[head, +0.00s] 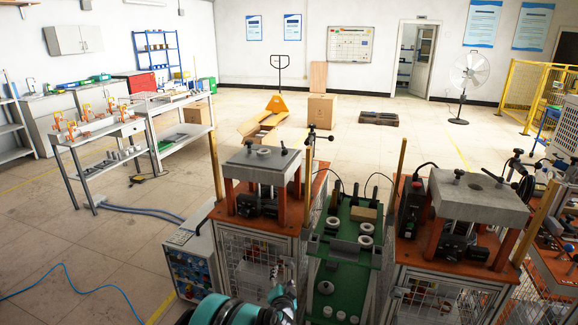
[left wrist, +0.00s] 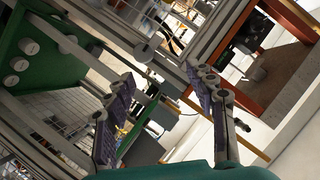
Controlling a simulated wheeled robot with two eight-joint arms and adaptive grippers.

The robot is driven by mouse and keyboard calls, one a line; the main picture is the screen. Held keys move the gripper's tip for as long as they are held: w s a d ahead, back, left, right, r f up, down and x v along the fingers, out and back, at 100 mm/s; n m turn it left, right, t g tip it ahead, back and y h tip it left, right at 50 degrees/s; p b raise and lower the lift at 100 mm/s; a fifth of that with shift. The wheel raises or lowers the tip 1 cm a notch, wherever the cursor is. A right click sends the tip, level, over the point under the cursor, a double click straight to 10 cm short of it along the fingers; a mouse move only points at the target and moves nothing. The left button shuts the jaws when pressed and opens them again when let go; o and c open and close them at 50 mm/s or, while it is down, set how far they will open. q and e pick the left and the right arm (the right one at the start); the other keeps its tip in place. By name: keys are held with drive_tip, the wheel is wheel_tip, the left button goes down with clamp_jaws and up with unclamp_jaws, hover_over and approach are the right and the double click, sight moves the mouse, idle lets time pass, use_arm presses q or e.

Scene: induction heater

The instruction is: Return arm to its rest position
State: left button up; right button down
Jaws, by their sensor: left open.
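My left arm (head: 235,312), teal and dark, comes in at the bottom edge of the head view. Its gripper (head: 284,291) is low in front of the left induction heater's mesh cabinet and shows only in part. In the left wrist view the two dark padded fingers of the left gripper (left wrist: 160,80) stand apart, with nothing held between them. A green rack (left wrist: 45,35) lies beyond the fingers at the left, and an orange-framed station (left wrist: 275,60) at the right. My right gripper does not show.
The left heater (head: 258,165), green rack (head: 345,240) and right heater (head: 480,195) stand close together ahead. A grey control box (head: 190,260) is left of the left heater. Floor farther left is open, with a blue hose (head: 85,290). A workbench (head: 100,130) stands behind.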

use_arm(q)
drive_tip(key=s+a+r+n+g+y, duration=0.2)
drive_tip(key=s+a+r+n+g, duration=0.25)
drive_tip(key=s+a+r, duration=0.95)
drive_tip(key=s+a+n+g+h, duration=0.1)
drive_tip(key=s+n, duration=0.3)
drive_tip(key=s, duration=2.1)
drive_tip(key=shift+a+r+g+h, duration=0.3)
drive_tip(key=shift+g+h, duration=0.3)
drive_tip(key=shift+g, duration=0.25)
drive_tip(key=shift+n, duration=0.25)
